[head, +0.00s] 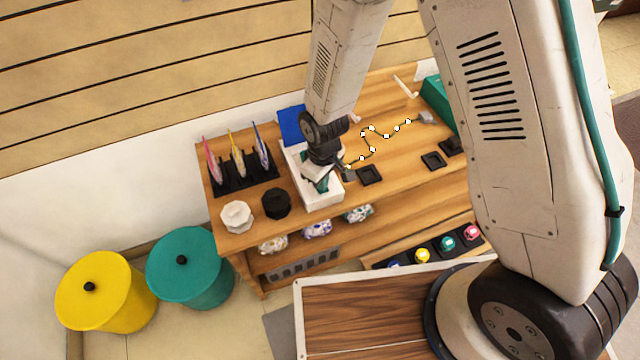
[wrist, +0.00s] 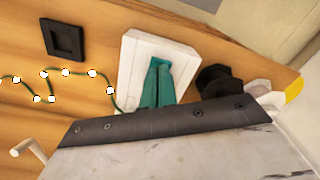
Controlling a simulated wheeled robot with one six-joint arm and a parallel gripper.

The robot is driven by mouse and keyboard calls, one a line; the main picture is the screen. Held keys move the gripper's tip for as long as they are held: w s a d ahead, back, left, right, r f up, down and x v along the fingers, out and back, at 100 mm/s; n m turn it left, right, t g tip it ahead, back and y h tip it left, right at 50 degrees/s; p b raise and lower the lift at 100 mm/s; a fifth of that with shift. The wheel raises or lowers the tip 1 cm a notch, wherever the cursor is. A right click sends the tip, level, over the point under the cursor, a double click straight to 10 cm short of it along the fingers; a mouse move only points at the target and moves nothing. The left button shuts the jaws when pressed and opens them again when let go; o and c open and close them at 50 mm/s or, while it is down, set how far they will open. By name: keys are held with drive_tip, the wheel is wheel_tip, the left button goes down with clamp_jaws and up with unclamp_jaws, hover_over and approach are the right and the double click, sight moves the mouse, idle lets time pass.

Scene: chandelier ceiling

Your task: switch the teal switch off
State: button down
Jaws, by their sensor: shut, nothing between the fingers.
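The teal switch (wrist: 161,62) is set in a white housing (wrist: 132,70) on the wooden bench. The housing (head: 325,198) also shows in the head view, partly covered by my arm's end. My gripper (wrist: 156,68) is over the housing, with its narrow fingers shut together and nothing between them. Its tips overlap the switch in the wrist view, and the similar teal colour makes contact hard to tell. In the head view, my gripper (head: 322,183) is low over the housing. The switch's on or off position cannot be read.
A beaded green cord (head: 372,149) runs right from beside the housing. A black square piece (head: 369,175) lies to the right. White (head: 237,216) and black (head: 276,203) knobs stand at the front left, with a black rack (head: 243,176) behind. A teal box (head: 437,101) stands far right.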

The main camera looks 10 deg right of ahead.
drive_tip(key=shift+f, duration=0.55)
drive_tip(key=shift+r, duration=3.55)
drive_tip(key=s+d+r+m, duration=0.3)
drive_tip(key=s+d+r, duration=0.3)
drive_tip(key=r, duration=0.4)
drive_tip(key=s+d+r+m+t, duration=0.1)
drive_tip(key=s+d+r+m, duration=0.2)
drive_tip(key=s+d+r, duration=0.4)
drive_tip(key=s+d+r+m, duration=0.3)
drive_tip(key=s+d+r, duration=0.3)
drive_tip(key=r, duration=0.9)
drive_tip(key=shift+s+d, duration=0.25)
drive_tip(key=shift+d, duration=0.55)
